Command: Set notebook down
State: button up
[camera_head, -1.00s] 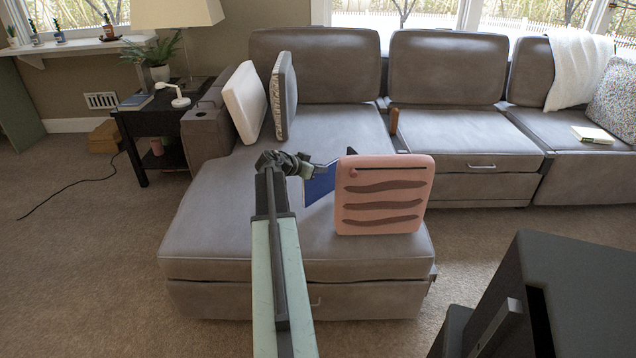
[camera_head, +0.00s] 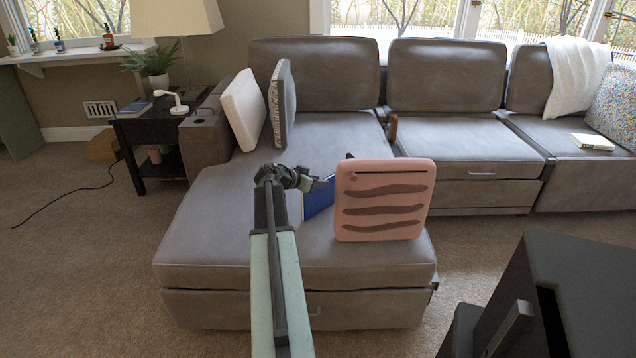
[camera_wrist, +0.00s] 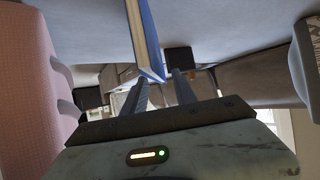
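A blue notebook (camera_head: 317,201) with pale page edges hangs tilted at the tip of my gripper (camera_head: 322,182), low over the chaise seat and just left of the pink cushion (camera_head: 385,200). In the wrist view the notebook (camera_wrist: 146,38) runs upward from between the tips of my gripper (camera_wrist: 160,82), which is shut on one end of it. The cushion hides the notebook's right side in the head view. I cannot tell whether its lower edge touches the seat.
The grey sectional sofa (camera_head: 215,235) has bare seat to the left of and behind my gripper. A white cushion (camera_head: 243,110) and a grey cushion (camera_head: 283,103) stand near its left armrest. A pale book (camera_head: 592,141) lies on the right seat. A dark cabinet-like object (camera_head: 575,285) stands at lower right.

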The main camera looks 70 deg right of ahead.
jog(key=p+v, duration=0.5)
jog(key=v, duration=0.7)
jog(key=shift+s, duration=0.1)
jog(key=w+a+f+n+t+y, duration=0.2)
jog(key=w+a+f+n, duration=0.15)
jog(key=w+a, duration=0.55)
jog(key=w+a+f+n+t+y, duration=0.1)
jog(key=w+a+f+n, duration=0.3)
jog(key=a, duration=0.9)
jog(key=w+a+f+n+t+y, duration=0.2)
jog(key=w+a+n, duration=0.2)
jog(key=w+a, duration=0.6)
jog(key=a+f+n+y, duration=0.1)
jog(key=a+n+y, duration=0.2)
jog(key=a, duration=1.4)
jog(key=a+f+n+y, duration=0.1)
jog(key=a+n+y, duration=0.2)
jog(key=a+n, duration=0.5)
jog(key=a, duration=1)
jog(key=shift+s+a+f, duration=0.2)
jog(key=shift+s+f, duration=0.15)
jog(key=shift+f, duration=0.05)
